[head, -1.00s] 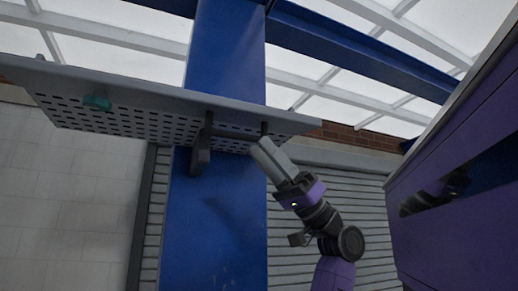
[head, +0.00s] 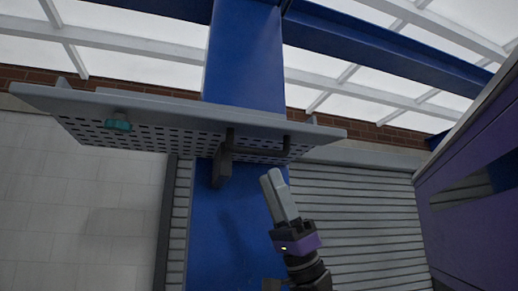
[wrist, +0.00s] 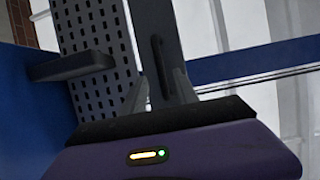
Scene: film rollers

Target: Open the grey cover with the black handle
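The grey cover (head: 90,103) is a perforated panel seen from below, spanning the left and middle of the head view. Its black handle (head: 262,151) runs along the underside near the right end. My gripper (head: 272,180) is below and near the handle's right end, with its two pale fingers pointing up; they look apart from the handle. In the wrist view, the fingers (wrist: 160,88) have a gap between them, and the perforated cover (wrist: 92,35) rises behind on the left. A dark upright bar stands beyond the fingers; I cannot tell whether it is the handle.
A teal block (head: 118,125) sits under the cover's left part. A blue column (head: 242,60) stands behind the cover. A purple cabinet (head: 470,200) stands close on the right. A slatted grey shutter (head: 365,215) lies behind my arm.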

